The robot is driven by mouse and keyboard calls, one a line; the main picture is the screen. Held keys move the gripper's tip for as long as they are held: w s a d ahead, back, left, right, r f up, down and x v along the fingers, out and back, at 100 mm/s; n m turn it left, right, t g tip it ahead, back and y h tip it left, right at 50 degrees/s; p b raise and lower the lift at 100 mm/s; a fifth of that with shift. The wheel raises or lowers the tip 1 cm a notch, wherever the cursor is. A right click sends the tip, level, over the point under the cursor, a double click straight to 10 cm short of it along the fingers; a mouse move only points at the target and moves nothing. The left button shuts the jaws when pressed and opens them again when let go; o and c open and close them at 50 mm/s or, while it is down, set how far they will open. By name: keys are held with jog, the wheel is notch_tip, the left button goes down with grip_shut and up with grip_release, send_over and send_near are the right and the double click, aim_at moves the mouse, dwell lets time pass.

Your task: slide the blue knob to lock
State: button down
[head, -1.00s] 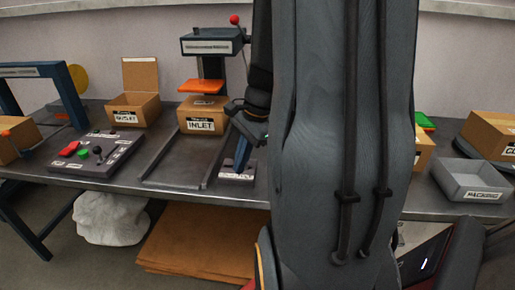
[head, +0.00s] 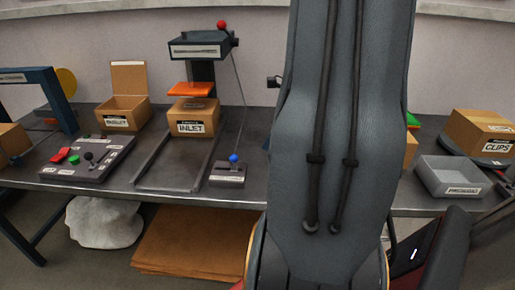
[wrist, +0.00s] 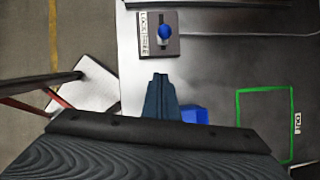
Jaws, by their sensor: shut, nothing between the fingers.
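The blue knob (head: 233,158) stands on a small grey block (head: 228,177) near the table's front edge, left of my arm in the head view. In the wrist view the knob (wrist: 164,34) sits in a slot on the block's dark plate (wrist: 169,50), beside a white label strip (wrist: 144,35) with small print. I cannot tell which end of the slot the knob is at. My gripper (wrist: 161,77) is shut and empty, apart from the knob and below it in the wrist view. My arm hides the gripper in the head view.
A press (head: 198,48) with a red-tipped lever stands behind the INLET box (head: 192,120). A button panel (head: 86,157) lies to the left. A green outlined area (wrist: 266,125) and a blue object (wrist: 194,116) are right of my fingers in the wrist view.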

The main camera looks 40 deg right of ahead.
aim_at(234, 162)
jog(key=x, duration=0.9)
jog(key=shift+a+f, duration=0.1)
jog(key=shift+f, duration=0.2)
jog(key=shift+w+a+r+p, duration=0.25)
jog(key=shift+w+a+p, duration=0.1)
jog(key=shift+w, duration=0.2)
jog(key=shift+w+a+r+p, duration=0.25)
jog(key=shift+w+r+p, duration=0.1)
jog(key=shift+w, duration=0.2)
jog(key=shift+w+a, duration=0.25)
jog(key=shift+w, duration=0.35)
